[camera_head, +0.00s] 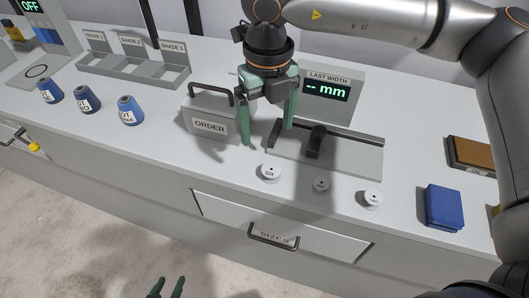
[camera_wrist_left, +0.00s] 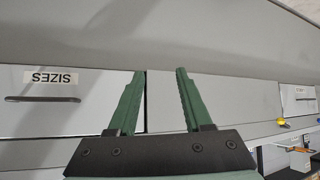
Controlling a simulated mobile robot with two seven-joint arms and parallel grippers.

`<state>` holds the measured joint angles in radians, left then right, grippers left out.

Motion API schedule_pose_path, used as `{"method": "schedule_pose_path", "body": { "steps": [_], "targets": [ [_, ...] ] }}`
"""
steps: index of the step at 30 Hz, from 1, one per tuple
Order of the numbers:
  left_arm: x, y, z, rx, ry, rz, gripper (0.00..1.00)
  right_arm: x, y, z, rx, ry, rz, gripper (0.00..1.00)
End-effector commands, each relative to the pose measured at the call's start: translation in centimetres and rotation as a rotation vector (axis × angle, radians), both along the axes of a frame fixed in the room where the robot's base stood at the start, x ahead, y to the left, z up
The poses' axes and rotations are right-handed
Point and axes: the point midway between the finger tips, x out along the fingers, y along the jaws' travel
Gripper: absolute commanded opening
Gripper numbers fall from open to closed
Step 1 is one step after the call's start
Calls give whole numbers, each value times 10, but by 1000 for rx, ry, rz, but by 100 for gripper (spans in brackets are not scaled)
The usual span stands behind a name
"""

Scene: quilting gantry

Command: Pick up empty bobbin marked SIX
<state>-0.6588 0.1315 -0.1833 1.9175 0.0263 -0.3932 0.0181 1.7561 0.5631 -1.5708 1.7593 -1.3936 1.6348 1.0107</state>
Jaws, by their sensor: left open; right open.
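The white bobbin marked SIX (camera_head: 269,174) stands on the white worktop near its front edge. Two more small white bobbins stand to its right, one in the middle (camera_head: 321,186) and one further right (camera_head: 372,200); their markings are too small to read surely. My right gripper (camera_head: 267,135) is open and empty, pointing down above the worktop, behind and above the SIX bobbin and apart from it. My left gripper (camera_head: 167,287) shows only its fingertips at the bottom edge, low in front of the counter. In the left wrist view it is open and empty (camera_wrist_left: 160,72).
An ORDER box with a handle (camera_head: 209,126) stands left of my right gripper. A LAST WIDTH display (camera_head: 328,88) and a grey slide fixture (camera_head: 355,150) are behind the bobbins. A blue block (camera_head: 444,207) lies right. Below is the SIZES drawer (camera_head: 315,240).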

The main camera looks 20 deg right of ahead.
Motion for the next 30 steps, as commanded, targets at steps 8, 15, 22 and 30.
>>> {"method": "schedule_pose_path", "body": {
  "steps": [8,15,22,30],
  "targets": [
    [-14,0,-2,0,30,0,50,0,-3,-40,-9,0,-2,91],
    [-14,0,0,0,30,0,50,0,-2,-69,-6,-3,-1,91],
    [-12,0,10,1,27,-1,50,-2,-8,-92,-6,1,-1,91],
    [-11,0,14,0,25,-1,50,-3,-10,-123,-5,-2,-1,91]
  ]
}}
